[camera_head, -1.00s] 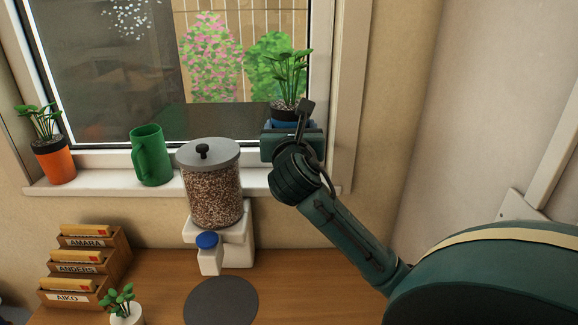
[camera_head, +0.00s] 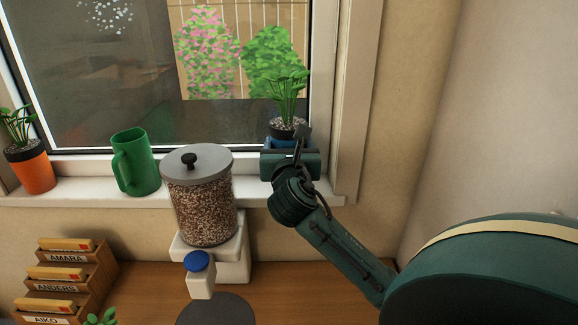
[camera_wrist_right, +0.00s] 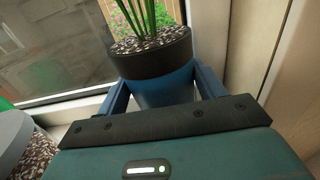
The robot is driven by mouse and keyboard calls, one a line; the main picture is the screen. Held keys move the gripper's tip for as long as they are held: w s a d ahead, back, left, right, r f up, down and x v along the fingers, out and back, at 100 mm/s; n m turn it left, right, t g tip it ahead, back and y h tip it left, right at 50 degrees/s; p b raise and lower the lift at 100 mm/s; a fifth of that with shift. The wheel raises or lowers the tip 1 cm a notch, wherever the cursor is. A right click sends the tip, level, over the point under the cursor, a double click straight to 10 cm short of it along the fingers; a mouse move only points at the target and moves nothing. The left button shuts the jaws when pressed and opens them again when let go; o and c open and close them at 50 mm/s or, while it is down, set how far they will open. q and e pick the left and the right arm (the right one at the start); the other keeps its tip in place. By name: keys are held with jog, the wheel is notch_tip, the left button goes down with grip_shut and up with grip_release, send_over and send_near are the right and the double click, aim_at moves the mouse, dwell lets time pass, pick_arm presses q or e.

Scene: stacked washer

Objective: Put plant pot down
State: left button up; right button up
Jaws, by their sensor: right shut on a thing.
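The plant pot (camera_head: 287,128) is blue with a dark rim, gravel and long green leaves. It is at the right end of the window sill (camera_head: 345,186), close to the window. In the right wrist view the pot (camera_wrist_right: 163,86) stands upright between the two blue fingers. My right gripper (camera_head: 287,146) is shut on the pot. The pot's base is hidden behind the gripper, so I cannot tell whether it touches the sill. My left gripper is not in view.
A lidded dispenser of brown pellets (camera_head: 200,205) stands left of my right arm. A green mug (camera_head: 136,162) and an orange potted plant (camera_head: 30,168) are on the sill further left. Letter trays (camera_head: 65,280) and a dark round mat (camera_head: 217,310) are on the desk below.

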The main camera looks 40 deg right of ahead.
jog(key=shift+f+b, duration=0.3)
jog(key=shift+f, duration=1.6)
jog(key=shift+f, duration=0.1)
jog(key=o, duration=1)
jog(key=shift+c, duration=0.2)
